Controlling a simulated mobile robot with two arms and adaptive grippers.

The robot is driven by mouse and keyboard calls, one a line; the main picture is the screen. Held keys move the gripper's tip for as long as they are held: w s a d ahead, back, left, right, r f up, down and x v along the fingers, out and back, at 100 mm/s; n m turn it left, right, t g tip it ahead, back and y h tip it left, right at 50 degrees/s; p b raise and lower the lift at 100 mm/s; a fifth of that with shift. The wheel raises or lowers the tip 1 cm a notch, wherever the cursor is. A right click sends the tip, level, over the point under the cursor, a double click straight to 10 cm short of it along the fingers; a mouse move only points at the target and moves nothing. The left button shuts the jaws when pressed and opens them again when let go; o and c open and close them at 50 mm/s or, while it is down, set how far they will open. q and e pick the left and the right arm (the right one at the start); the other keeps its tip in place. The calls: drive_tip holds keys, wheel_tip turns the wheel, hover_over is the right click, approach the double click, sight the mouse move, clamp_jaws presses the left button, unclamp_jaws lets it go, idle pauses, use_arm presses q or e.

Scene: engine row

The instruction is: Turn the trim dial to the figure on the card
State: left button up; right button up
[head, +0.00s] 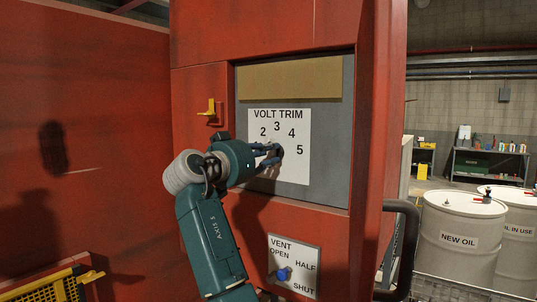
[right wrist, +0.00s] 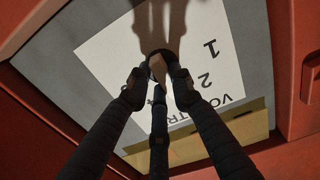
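The trim dial (right wrist: 157,66) is a small dark knob on the white VOLT TRIM plate (head: 293,172), with the figures 2, 3, 4 and 5 showing around it in the head view. My right gripper (head: 278,152) reaches it from the left, and its fingers hide most of it. In the right wrist view, the fingers of my right gripper (right wrist: 160,76) close around the dial. The figures 1 and 2 show there, turned on their heads. Where the dial points is hidden. I see no card with a readable figure. My left gripper is out of view.
A blank tan strip (head: 290,77) runs above the plate. A yellow lever (head: 210,109) juts out at the upper left. A VENT plate with a blue knob (head: 283,274) sits below. White oil drums (head: 458,240) stand at the right, past the red cabinet edge.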

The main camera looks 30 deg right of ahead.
clamp_jaws()
drive_tip(key=shift+f+m+b, duration=0.15)
drive_tip(key=shift+m+b, duration=0.85)
drive_tip(key=shift+b, duration=0.15)
drive_tip(key=shift+m+b, duration=0.65)
drive_tip(key=shift+m, duration=0.25)
drive_tip(key=m+b, duration=0.1)
drive_tip(key=m, duration=0.1)
drive_tip(key=shift+m, duration=0.3)
drive_tip(key=m+b, duration=0.1)
drive_tip(key=m, duration=0.3)
drive_tip(key=shift+f+m+b, duration=0.1)
drive_tip(key=shift+m+b, duration=0.2)
drive_tip(key=shift+b, duration=0.1)
drive_tip(key=m, duration=0.4)
drive_tip(key=shift+f+m+b, duration=0.1)
drive_tip(key=shift+m+b, duration=0.2)
drive_tip(key=shift+m, duration=0.1)
drive_tip(key=shift+w+m, duration=0.1)
drive_tip(key=shift+m, duration=0.2)
